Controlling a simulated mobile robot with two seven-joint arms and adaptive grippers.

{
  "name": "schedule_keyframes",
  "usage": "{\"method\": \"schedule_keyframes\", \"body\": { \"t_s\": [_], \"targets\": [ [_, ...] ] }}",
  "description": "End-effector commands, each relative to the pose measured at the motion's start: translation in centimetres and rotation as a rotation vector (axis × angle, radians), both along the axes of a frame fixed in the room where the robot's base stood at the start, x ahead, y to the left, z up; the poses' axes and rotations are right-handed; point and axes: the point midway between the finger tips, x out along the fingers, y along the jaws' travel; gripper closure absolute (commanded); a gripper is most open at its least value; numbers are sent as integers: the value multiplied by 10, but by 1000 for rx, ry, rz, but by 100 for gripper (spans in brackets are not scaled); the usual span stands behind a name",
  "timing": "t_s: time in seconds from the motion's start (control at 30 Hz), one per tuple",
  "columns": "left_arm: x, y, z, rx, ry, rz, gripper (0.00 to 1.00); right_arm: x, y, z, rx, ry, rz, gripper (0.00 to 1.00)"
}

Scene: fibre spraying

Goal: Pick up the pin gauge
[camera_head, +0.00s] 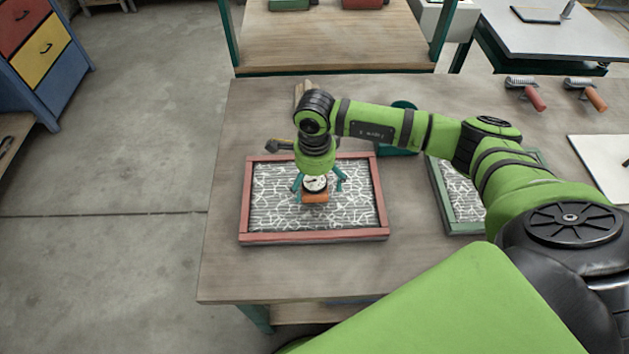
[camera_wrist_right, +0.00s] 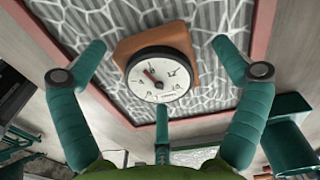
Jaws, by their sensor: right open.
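The pin gauge (camera_head: 315,196) has a white round dial with a dark rim on an orange-brown block. It rests on the grey, white-veined panel inside the red-framed tray (camera_head: 314,237). In the right wrist view the gauge (camera_wrist_right: 160,76) shows its dial facing the camera. My right gripper (camera_head: 319,182) is over the gauge, its teal fingers spread around it. In the right wrist view the open fingers (camera_wrist_right: 160,58) stand on either side of the gauge, with a third below the dial, and no clear contact shows. My left gripper is not in view.
A green-framed tray (camera_head: 463,228) lies to the right, partly behind my right arm. Two rollers with orange-red handles (camera_head: 535,95) and a white board (camera_head: 603,160) are at the right of the table. A teal container (camera_head: 402,106) stands behind the arm. The table's front left is clear.

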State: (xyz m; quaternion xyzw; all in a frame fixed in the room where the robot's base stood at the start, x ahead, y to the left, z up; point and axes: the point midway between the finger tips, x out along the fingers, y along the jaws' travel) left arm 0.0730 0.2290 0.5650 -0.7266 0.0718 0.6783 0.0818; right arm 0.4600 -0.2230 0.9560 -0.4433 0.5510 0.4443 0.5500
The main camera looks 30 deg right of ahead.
Motion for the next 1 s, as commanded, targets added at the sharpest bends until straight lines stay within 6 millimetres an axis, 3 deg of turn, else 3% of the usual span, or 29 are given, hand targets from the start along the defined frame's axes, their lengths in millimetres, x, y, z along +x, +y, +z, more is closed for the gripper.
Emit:
{"method": "schedule_keyframes", "body": {
  "t_s": [0.17, 0.2, 0.4, 0.77, 1.0],
  "targets": [
    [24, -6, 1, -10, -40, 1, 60, 0, 0, -1, 1, -1, 1, 2],
    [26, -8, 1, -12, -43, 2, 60, 0, 0, -1, 1, -1, 1, 6],
    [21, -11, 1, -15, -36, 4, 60, 0, 0, -1, 0, -1, 0, 86],
    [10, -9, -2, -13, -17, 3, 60, 1, 0, 1, 0, -1, 0, 87],
    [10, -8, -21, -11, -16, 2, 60, 3, 0, 26, 1, -9, 0, 87]
  ]
}}
